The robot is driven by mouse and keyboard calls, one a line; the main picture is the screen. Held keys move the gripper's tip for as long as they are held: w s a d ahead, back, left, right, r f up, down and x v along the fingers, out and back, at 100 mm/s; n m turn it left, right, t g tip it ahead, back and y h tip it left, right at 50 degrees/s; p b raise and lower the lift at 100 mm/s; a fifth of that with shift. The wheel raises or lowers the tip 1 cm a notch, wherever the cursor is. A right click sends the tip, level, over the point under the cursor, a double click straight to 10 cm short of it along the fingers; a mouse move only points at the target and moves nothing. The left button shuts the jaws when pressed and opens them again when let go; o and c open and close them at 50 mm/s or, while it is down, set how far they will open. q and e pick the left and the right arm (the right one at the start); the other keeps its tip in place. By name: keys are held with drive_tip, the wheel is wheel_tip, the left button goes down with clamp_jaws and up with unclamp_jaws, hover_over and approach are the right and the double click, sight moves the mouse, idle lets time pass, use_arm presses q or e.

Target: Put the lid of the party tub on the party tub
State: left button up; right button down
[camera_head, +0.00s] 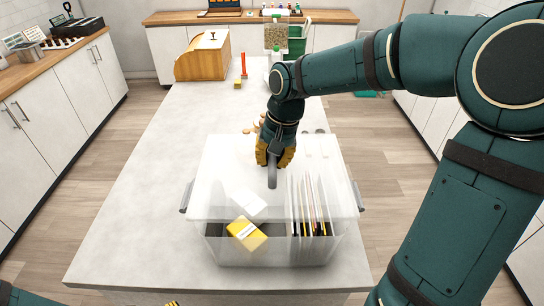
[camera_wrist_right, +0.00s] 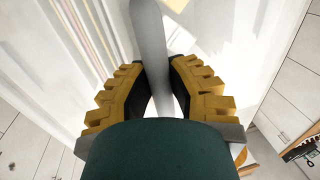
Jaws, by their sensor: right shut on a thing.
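The party tub (camera_head: 275,255) is a clear box near the front edge of the worktop. A yellow packet and several upright thin items show inside it. The lid (camera_head: 225,165) is a translucent white sheet with a grey bar handle (camera_wrist_right: 150,40). It lies over the tub, roughly flat; I cannot tell whether it rests on the rim or hangs just above. My right gripper (camera_head: 274,158) is shut on the lid's handle, with yellow fingers on both sides of it. Only a yellow sliver of my left gripper (camera_head: 172,303) shows at the bottom edge.
Small brown round things (camera_head: 258,124) lie behind the lid. The worktop left of the tub is clear.

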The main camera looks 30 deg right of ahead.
use_arm(q)
wheel_tip(320, 180, down, 5)
drive_tip(key=b, duration=0.4)
drive_tip(key=shift+w+d, duration=0.1)
use_arm(e)
wheel_tip(320, 180, down, 6)
use_arm(q)
drive_tip(key=shift+f+b, duration=0.5)
drive_tip(key=shift+b, duration=0.15)
use_arm(e)
drive_tip(key=shift+f, duration=1)
idle(1.8)
drive_tip(key=shift+c, duration=2.3)
unclamp_jaws()
drive_tip(key=shift+s+d+r+p, duration=0.1)
drive_tip(key=shift+d+r+p, duration=0.1)
drive_tip(key=shift+r+p, duration=0.85)
drive_tip(key=shift+s+d+r+p, duration=0.15)
drive_tip(key=shift+r+p, duration=0.7)
drive_tip(key=shift+r, duration=0.4)
drive_tip(key=shift+s+d+r+p, duration=0.1)
drive_tip(key=shift+d+r+p, duration=0.1)
drive_tip(key=shift+r+p, duration=0.85)
use_arm(q)
wheel_tip(320, 180, up, 6)
drive_tip(key=shift+f, duration=0.2)
use_arm(e)
drive_tip(key=shift+r, duration=0.1)
